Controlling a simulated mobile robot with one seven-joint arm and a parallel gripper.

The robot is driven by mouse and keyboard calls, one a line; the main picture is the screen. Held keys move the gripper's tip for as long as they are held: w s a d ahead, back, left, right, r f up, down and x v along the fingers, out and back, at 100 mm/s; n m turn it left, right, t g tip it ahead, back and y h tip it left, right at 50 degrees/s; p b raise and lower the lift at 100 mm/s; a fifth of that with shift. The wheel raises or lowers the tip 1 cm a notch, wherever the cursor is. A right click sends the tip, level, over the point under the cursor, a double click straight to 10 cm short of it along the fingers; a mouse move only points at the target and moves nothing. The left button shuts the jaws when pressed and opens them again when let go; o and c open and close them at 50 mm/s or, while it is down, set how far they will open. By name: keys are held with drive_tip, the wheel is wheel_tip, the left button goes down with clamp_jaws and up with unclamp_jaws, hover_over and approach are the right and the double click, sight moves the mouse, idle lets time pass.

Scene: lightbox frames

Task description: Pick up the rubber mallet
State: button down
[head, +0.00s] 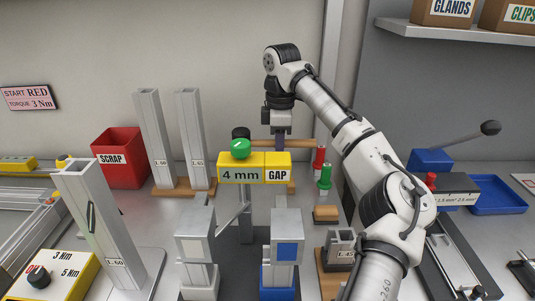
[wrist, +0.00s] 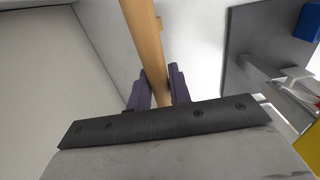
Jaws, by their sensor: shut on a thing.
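The rubber mallet shows a black head (head: 240,132) and a wooden handle (head: 302,143) in the head view, behind the yellow 4 mm gap block. The handle lies roughly level, pointing right. A green knob partly hides the mallet head. My gripper (head: 280,139) comes down from above onto the handle. In the wrist view the handle (wrist: 145,42) runs between the two purple fingers of my gripper (wrist: 158,92), which are shut on it. The mallet head is not seen in the wrist view. I cannot tell whether the mallet is clear of what is beneath it.
The yellow gap block (head: 241,174) with its green knob (head: 240,149) stands just in front. Red (head: 319,160) and green (head: 325,176) handled tools stand right of the gripper. Upright aluminium profiles (head: 152,135) and a red scrap bin (head: 119,158) are at left. A shelf (head: 440,34) is upper right.

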drive_tip(key=s+d, duration=0.4)
drive_tip(key=d, duration=1)
drive_tip(key=shift+s+b, duration=0.2)
drive_tip(key=shift+b, duration=0.2)
drive_tip(key=shift+r, duration=0.15)
